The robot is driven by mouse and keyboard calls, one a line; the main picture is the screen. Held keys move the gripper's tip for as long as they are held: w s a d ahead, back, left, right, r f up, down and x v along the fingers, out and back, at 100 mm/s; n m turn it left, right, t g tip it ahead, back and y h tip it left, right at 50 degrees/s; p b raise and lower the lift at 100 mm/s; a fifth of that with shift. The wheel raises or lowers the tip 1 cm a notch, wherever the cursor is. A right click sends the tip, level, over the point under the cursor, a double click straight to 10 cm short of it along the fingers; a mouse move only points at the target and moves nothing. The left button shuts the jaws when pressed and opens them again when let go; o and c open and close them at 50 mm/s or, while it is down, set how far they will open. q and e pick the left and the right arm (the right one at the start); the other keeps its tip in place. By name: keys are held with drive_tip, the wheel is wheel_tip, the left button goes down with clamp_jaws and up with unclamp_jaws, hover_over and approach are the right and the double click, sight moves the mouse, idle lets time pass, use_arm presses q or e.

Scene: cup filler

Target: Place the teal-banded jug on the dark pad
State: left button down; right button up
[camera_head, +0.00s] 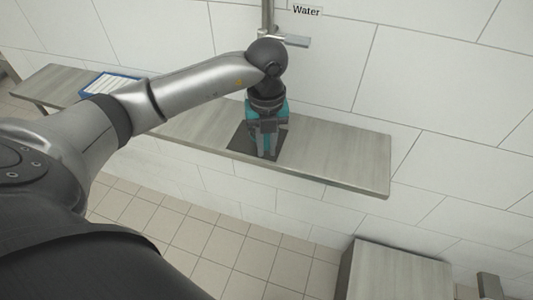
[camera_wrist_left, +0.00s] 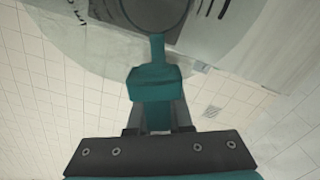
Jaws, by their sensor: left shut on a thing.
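My left gripper (camera_head: 267,150) points down over the dark pad (camera_head: 239,142) on the wall shelf. In the left wrist view its fingers are shut on the teal handle (camera_wrist_left: 155,84) of the jug. The jug's clear body (camera_wrist_left: 225,65) spreads across the top of that view, with dark markings on it. A dark patch shows through its round base. In the head view the gripper and wrist hide most of the jug, so I cannot tell whether its base touches the pad. My right gripper is not in view.
The grey shelf (camera_head: 345,163) runs along the tiled wall, with bare room right of the pad. A blue-edged tray (camera_head: 108,84) with white contents is at its left. A tap under a "Water" sign (camera_head: 306,10) is above. A grey cabinet (camera_head: 400,272) stands lower right.

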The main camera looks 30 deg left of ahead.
use_arm(q)
drive_tip(key=shift+f, duration=1.75)
drive_tip(key=shift+f, duration=0.15)
drive_tip(key=c, duration=0.8)
unclamp_jaws()
drive_tip(key=shift+c, duration=0.2)
wheel_tip(320, 180, up, 12)
drive_tip(key=shift+r, duration=0.2)
